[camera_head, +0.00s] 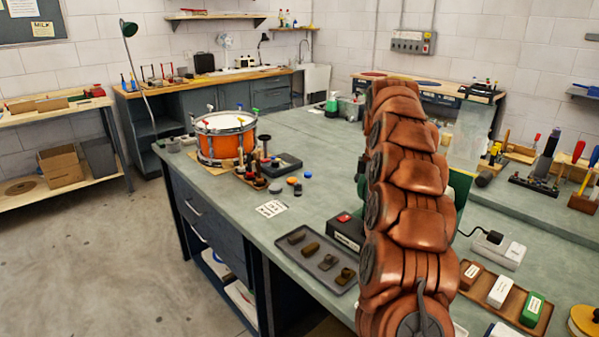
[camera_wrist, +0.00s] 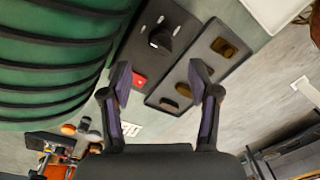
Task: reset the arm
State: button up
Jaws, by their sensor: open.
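My arm rises in front of the bench in the head view, and its end is hidden there. In the wrist view my gripper (camera_wrist: 160,85) is open, with its two dark fingers apart and nothing between them. Beyond the fingers lie a dark tray (camera_wrist: 222,52) with several small brown and grey pieces and a black box with a red part (camera_wrist: 138,80). The bench (camera_head: 330,150) carries an orange drum (camera_head: 225,138) at its far left, apart from my arm.
The tray (camera_head: 312,262) sits at the bench's front edge, left of my arm. A ribbed green object (camera_wrist: 50,60) fills the wrist view's upper left. Right of my arm are a tray of coloured blocks (camera_head: 542,318) and a white power block (camera_head: 510,256).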

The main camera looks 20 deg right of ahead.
jog(key=s+a+r+m+p, duration=0.1)
jog(key=s+a+r+m, duration=0.15)
jog(key=s+a, duration=0.55)
jog(key=s+a+r+m+p, duration=0.1)
jog(key=s+a+r+p, duration=0.3)
jog(key=a, duration=0.7)
jog(key=s+a+f+m, duration=0.2)
jog(key=s+a, duration=0.1)
jog(key=s, duration=0.5)
jog(key=s+a+f+m+g, duration=0.1)
jog(key=s+a+f+m, duration=0.1)
jog(key=s, duration=0.7)
jog(key=s+a+f+m, duration=0.3)
jog(key=s+a, duration=0.1)
jog(key=s, duration=0.5)
jog(key=shift+p, duration=0.3)
jog(key=shift+s+m, duration=0.1)
jog(key=shift+m, duration=0.15)
jog(key=shift+c, duration=0.2)
